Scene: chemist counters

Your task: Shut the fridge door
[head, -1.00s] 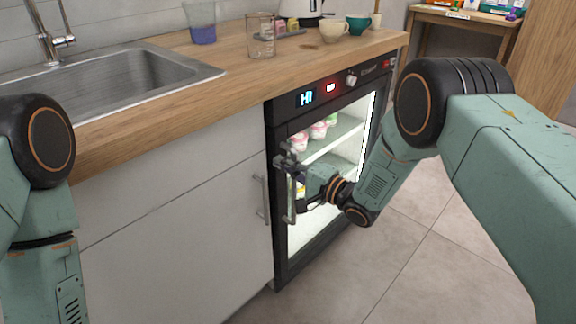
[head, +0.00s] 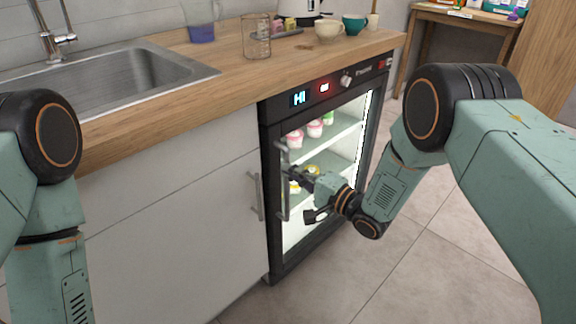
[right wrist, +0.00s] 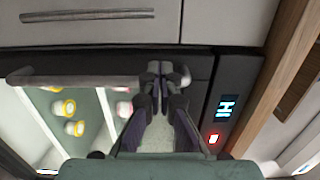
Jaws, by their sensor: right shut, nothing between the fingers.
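The fridge (head: 268,215) is a black under-counter unit with lit shelves showing through its front. Its door looks flush with the frame or very nearly so; I cannot tell whether a thin gap is left. The upright grey door handle (head: 283,150) is on the left edge, and the handle (right wrist: 60,80) crosses the right wrist view. My right gripper (head: 293,173) is shut and empty, its tips right at the handle; I cannot tell if they touch. In the right wrist view its fingertips (right wrist: 155,68) are beside the handle's end. My left gripper is out of view.
A white cabinet (head: 165,215) with its own handle (head: 255,195) adjoins the fridge on the left. The wooden counter (head: 225,80) above bears a sink (head: 110,80), a glass beaker (head: 257,40) and cups (head: 328,31). The tiled floor (head: 420,260) at right is free.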

